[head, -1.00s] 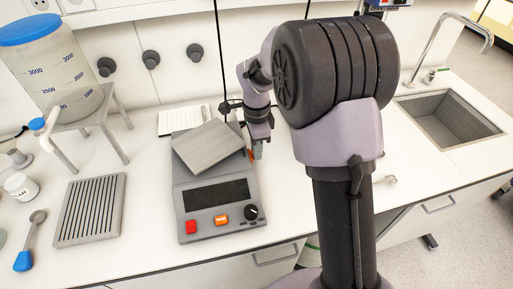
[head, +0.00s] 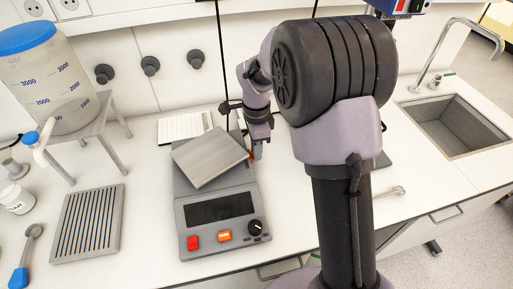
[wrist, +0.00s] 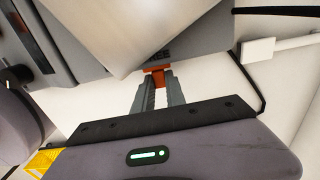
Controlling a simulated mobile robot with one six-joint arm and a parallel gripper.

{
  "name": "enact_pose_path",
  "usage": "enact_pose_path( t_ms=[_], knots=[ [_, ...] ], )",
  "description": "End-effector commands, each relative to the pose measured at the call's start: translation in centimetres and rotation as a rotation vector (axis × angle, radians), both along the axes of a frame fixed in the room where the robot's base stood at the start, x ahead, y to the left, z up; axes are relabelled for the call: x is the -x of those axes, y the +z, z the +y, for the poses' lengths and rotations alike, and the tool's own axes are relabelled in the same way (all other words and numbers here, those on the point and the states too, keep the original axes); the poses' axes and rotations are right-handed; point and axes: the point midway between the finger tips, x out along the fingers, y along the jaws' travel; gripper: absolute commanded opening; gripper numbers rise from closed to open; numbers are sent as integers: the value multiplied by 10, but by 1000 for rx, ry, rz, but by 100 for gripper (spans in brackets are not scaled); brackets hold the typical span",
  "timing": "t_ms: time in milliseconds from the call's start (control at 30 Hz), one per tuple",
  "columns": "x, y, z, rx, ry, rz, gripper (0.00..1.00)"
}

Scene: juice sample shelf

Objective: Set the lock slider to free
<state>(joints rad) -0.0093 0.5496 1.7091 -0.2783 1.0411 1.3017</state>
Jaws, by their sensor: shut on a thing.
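The grey bench scale (head: 222,236) stands on the counter with a tilted metal plate (head: 210,157) on top. The lock slider is a small orange-red tab (wrist: 155,71) at the scale's side edge. It shows only as a speck of red in the head view (head: 251,155). My gripper (wrist: 157,84) is shut on the slider, its two grey fingers close together at the tab. In the head view my gripper (head: 257,153) points down beside the scale's right edge.
The scale's front has a display (head: 220,208), a red button (head: 193,242), an orange button (head: 224,236) and a black knob (head: 255,227). A slotted grey tray (head: 88,222) and a large container (head: 50,85) are left. The sink (head: 455,127) is right.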

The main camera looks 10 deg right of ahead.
Motion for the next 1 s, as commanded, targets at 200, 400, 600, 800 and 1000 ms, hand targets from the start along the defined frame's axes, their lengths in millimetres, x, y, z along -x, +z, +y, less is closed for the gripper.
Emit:
enact_pose_path(
  t_ms=[200,400,600,800,1000],
  knots=[
    [-5,4,0,1,3,-16,38],
    [-3,3,0,1,2,-11,38],
    [-3,23,0,1,2,-12,38],
    [-3,92,0,1,2,-15,38],
    [-3,150,0,1,3,-14,38]
  ],
)
